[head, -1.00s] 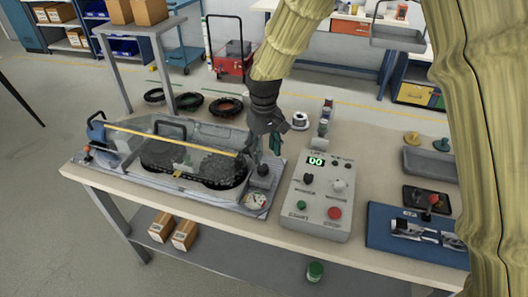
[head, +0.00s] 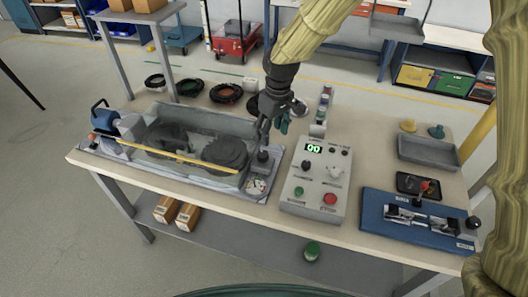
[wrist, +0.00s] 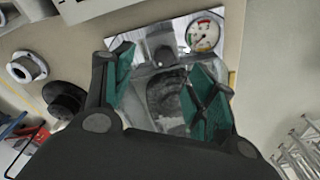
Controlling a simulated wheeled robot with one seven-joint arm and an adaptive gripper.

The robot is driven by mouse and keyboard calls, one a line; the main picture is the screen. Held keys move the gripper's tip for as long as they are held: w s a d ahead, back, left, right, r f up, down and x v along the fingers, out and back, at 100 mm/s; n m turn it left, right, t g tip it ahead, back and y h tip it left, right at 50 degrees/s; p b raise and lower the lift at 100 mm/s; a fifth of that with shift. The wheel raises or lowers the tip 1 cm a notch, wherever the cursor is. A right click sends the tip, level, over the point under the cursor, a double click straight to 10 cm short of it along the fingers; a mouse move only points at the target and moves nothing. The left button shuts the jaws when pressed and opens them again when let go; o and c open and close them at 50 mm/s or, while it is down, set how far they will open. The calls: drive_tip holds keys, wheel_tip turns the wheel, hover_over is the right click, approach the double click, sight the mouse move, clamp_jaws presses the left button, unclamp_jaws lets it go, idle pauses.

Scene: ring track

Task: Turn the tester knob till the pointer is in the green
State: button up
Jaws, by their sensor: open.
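The tester's dark knob (head: 263,158) stands at the right end of the clear-covered machine, on its grey base plate. The round dial (head: 257,186) lies just in front of the knob. In the wrist view the dial (wrist: 204,35) shows red, yellow and green parts; its pointer is too small to read surely. My gripper (head: 274,126) is open above and slightly behind the knob, apparently apart from it. In the wrist view its green-padded fingers (wrist: 160,88) stand wide, with a dark rounded part (wrist: 170,97), probably the knob, between and below them.
A grey control box (head: 314,190) with a lit display, knobs and buttons stands close on the right. The covered machine (head: 190,140) fills the left. A blue fixture (head: 420,222) and grey tray (head: 428,152) lie farther right. Black rings (head: 226,92) lie behind.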

sight(263, 154)
drive_tip(key=shift+s+d+f+n+t+y, duration=0.1)
drive_tip(key=shift+s+d+n+t+y, duration=0.15)
drive_tip(key=shift+n+y, duration=0.45)
drive_tip(key=shift+s+d+f+n+t+y, duration=0.1)
drive_tip(key=shift+s+d+n+t+y, duration=0.25)
drive_tip(key=shift+n, duration=0.55)
drive_tip(key=shift+s+d+f+n+t+y, duration=0.1)
drive_tip(key=shift+d+n+t+y, duration=0.1)
drive_tip(key=shift+n+y, duration=0.55)
drive_tip(key=shift+p+x, duration=1.2)
drive_tip(key=shift+x, duration=4.15)
drive_tip(key=shift+d, duration=0.1)
drive_tip(key=c, duration=1)
